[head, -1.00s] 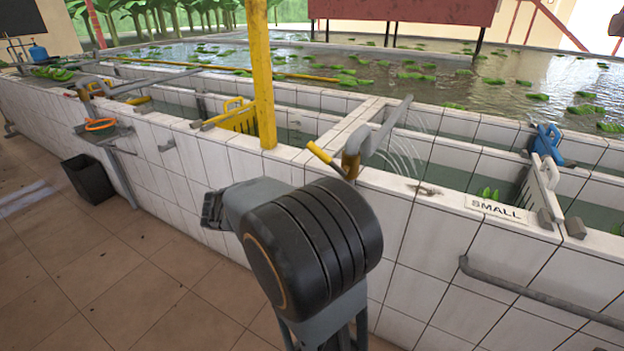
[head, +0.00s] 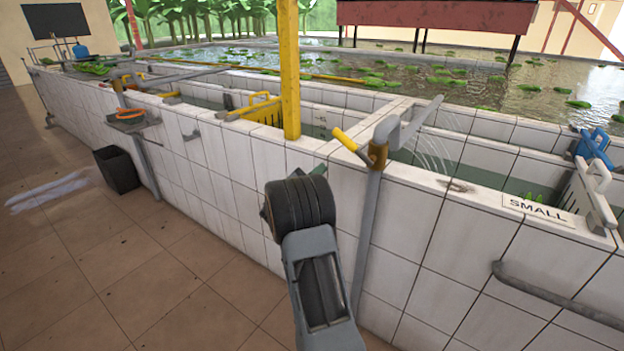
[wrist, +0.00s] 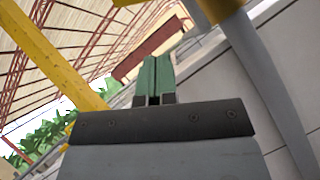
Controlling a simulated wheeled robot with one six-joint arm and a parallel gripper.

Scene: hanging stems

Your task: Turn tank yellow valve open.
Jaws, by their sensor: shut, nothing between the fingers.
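Thin jets of water come from the pipe's spout over the tank. In the wrist view the valve body (wrist: 218,8) is cut off at the top, with the grey pipe (wrist: 262,75) below it. My gripper (wrist: 156,72) is shut and empty, its green fingers together, to the left of the pipe. In the head view my arm mostly hides it, below the handle.
A yellow post (head: 289,70) stands left of the valve on the tiled wall (head: 235,165). A "SMALL" sign (head: 538,211) lies on the wall top at right, above a grey rail (head: 560,300).

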